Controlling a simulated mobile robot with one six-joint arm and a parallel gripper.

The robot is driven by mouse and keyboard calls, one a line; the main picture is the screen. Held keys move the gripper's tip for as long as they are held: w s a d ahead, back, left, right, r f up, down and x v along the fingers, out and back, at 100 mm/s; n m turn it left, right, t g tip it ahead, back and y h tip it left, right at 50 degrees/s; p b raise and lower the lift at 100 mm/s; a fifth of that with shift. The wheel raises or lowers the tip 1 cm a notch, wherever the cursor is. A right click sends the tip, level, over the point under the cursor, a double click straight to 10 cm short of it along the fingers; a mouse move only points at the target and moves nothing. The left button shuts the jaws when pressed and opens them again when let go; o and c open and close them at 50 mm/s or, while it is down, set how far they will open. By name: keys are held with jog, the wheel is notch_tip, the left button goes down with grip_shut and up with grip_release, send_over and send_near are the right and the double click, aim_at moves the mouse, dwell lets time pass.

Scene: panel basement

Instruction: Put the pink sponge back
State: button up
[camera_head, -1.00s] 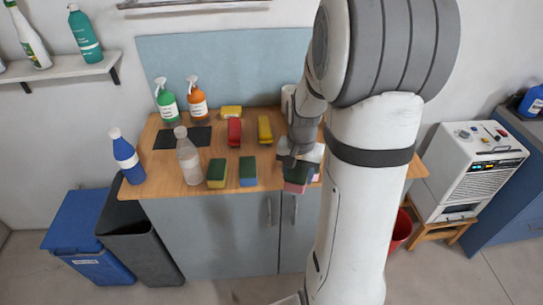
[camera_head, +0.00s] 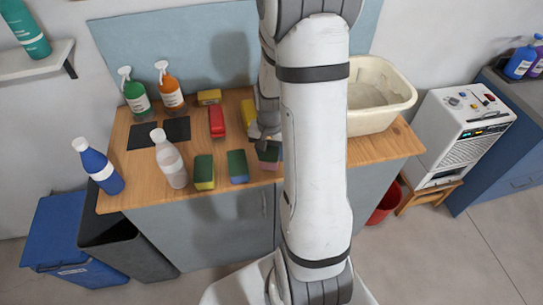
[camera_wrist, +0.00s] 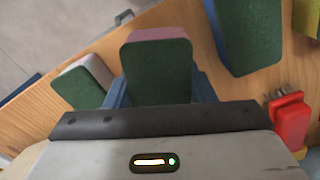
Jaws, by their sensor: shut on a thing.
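The pink sponge (camera_head: 269,153) has a dark green scouring top. My gripper (camera_head: 267,138) is shut on it, at the front of the wooden counter, just right of a blue sponge with a green top (camera_head: 237,167). In the wrist view the pink sponge (camera_wrist: 158,68) is between my blue-grey fingers, its green face toward the camera and its pink side showing at the far edge. I cannot tell whether it touches the counter. A yellow sponge with a green top (camera_head: 204,172) stands left of the blue one.
Another green-topped sponge (camera_wrist: 84,84) lies close on the other side in the wrist view. A red brush (camera_head: 216,122), spray bottles (camera_head: 136,92) and a clear bottle (camera_head: 169,160) stand on the counter. A cream basin (camera_head: 376,95) is at right. My arm hides part of the counter.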

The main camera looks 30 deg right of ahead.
jog(key=shift+f, duration=1.6)
jog(key=shift+f, duration=0.15)
jog(key=o, duration=1)
